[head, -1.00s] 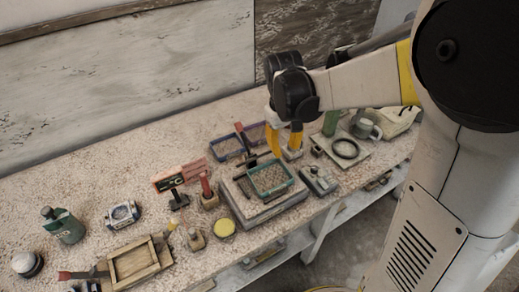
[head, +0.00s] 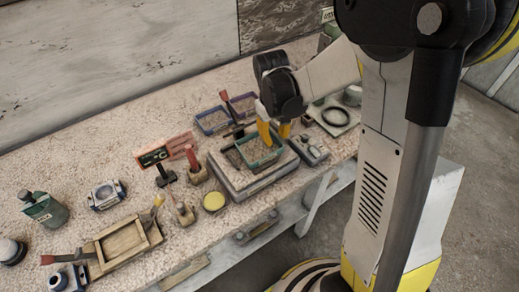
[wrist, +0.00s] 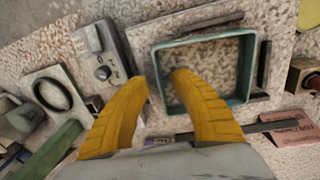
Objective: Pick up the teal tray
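The teal tray (head: 266,161) is a shallow rectangular tray with a teal rim, lying on a pale raised block on the workbench. It also shows in the wrist view (wrist: 203,38), where its mesh-like or speckled floor is visible. My gripper (head: 275,142) is over the tray's far right part in the head view. In the wrist view my gripper (wrist: 160,80) has its two yellow fingers apart, with the tray's near-left wall between them: one fingertip is outside, the other over the inside. Whether the fingers touch the wall cannot be told.
The grey block (head: 235,185) carries the tray. A blue tray (head: 212,121) lies behind it and a grey box with a knob (head: 311,150) to its right. A black ring (head: 335,116) is farther right. A yellow round lid (head: 214,201) and a red-handled tool (head: 192,158) stand left.

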